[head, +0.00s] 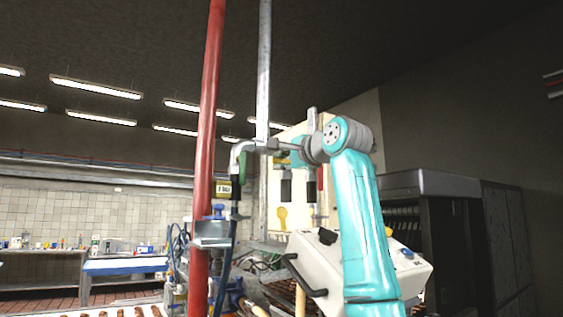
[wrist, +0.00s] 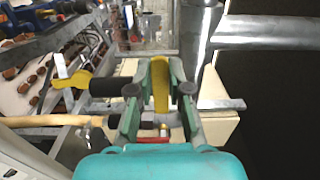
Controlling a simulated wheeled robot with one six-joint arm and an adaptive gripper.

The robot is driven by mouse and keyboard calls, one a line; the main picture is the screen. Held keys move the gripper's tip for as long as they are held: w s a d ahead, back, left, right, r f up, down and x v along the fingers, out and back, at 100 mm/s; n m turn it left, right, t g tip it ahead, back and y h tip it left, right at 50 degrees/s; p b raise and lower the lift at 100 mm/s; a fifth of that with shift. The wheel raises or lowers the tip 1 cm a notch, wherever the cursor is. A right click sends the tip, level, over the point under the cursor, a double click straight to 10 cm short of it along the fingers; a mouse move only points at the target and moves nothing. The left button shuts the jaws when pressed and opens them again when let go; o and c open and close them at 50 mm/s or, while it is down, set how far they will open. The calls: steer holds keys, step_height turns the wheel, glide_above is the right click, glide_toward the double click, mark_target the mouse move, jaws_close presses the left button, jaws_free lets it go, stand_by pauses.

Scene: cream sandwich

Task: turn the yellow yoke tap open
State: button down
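In the wrist view a yellow tap handle (wrist: 160,88) stands upright between the two green fingers of my gripper (wrist: 160,80). The fingers are spread on both sides of it, with narrow gaps that show; I see no clear contact. A second yellow lever (wrist: 78,78) with a dark sleeve lies to the left, outside the fingers. In the head view my gripper (head: 292,152) is at the cream panel, beside the grey vertical pipe. A yellow part (head: 281,160) shows just left of its fingers; I cannot tell which tap it belongs to. The handle between the fingers is hidden there.
A red pipe (head: 207,130) and a grey pipe (head: 264,75) rise left of my arm. A green lever (head: 242,166) hangs at the bent pipe. A white control box (head: 325,262) stands below. In the wrist view a thick metal pipe (wrist: 200,40) is near the fingers.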

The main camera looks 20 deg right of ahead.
mark_target(290, 183)
steer(key=shift+f, duration=0.1)
steer(key=f+n, duration=0.1)
steer(key=n, duration=0.2)
steer(key=d+f+n, duration=0.1)
steer(key=n, duration=0.2)
steer(key=f+n, duration=0.1)
steer(key=n, duration=0.2)
steer(key=shift+w+d+f, duration=0.25)
steer(key=shift+w+d+f+n, duration=0.2)
steer(key=shift+d+n, duration=0.35)
steer(key=shift+n, duration=0.95)
steer(key=shift+w+d+f+n, duration=0.2)
steer(key=shift+d+n, duration=0.3)
steer(key=shift+n, duration=1)
steer(key=shift+w+d+f+n, duration=0.2)
steer(key=shift+d+n, duration=0.35)
steer(key=shift+n, duration=0.95)
steer(key=c, duration=1.1)
jaws_free()
